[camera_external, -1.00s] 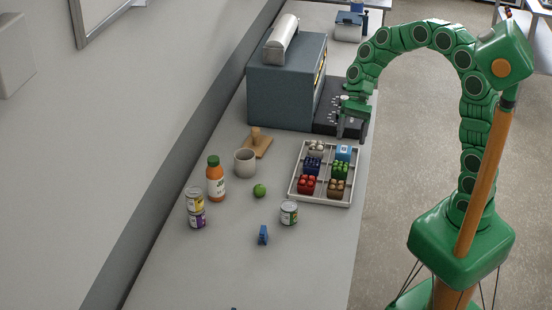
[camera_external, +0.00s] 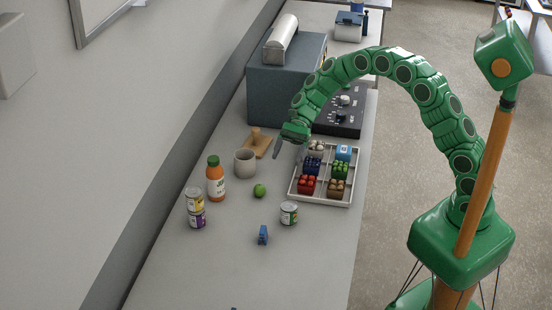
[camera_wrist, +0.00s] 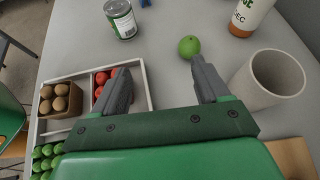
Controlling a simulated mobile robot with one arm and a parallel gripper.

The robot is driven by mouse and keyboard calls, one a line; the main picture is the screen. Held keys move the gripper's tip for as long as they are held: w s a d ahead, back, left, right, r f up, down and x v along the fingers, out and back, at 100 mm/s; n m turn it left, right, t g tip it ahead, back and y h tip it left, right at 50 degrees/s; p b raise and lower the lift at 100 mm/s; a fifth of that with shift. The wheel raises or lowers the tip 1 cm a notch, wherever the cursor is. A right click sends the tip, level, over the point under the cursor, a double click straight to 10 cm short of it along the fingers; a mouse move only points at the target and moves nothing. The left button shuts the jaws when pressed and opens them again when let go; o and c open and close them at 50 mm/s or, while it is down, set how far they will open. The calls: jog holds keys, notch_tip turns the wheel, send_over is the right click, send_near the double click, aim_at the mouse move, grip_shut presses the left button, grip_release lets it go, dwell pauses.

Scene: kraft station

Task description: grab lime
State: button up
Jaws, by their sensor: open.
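The lime (camera_external: 260,190) is a small green ball on the grey counter, between the mug and a can. In the wrist view the lime (camera_wrist: 189,46) lies beyond the tip of the right-hand finger, apart from it. My gripper (camera_external: 287,148) is above the counter near the tray's upper left corner, behind the lime. In the wrist view my gripper (camera_wrist: 163,84) has its two fingers wide apart with nothing between them.
A single can (camera_external: 289,213) and a white divided tray (camera_external: 325,202) are at right. A blue item (camera_external: 263,235) stands in front.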

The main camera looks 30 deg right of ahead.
jog(key=m+y, duration=0.1)
jog(key=m, duration=0.1)
send_near(262, 186)
jog(key=shift+w+a+f, duration=0.1)
jog(key=shift+a+f, duration=0.2)
jog(key=shift+f, duration=0.3)
jog(key=shift+w+a+f, duration=0.1)
jog(key=shift+a+f, duration=0.15)
jog(key=shift+f, duration=0.35)
jog(key=shift+x, duration=3.95)
jog(key=shift+r, duration=0.1)
jog(key=c, duration=1.1)
jog(key=shift+c, duration=0.2)
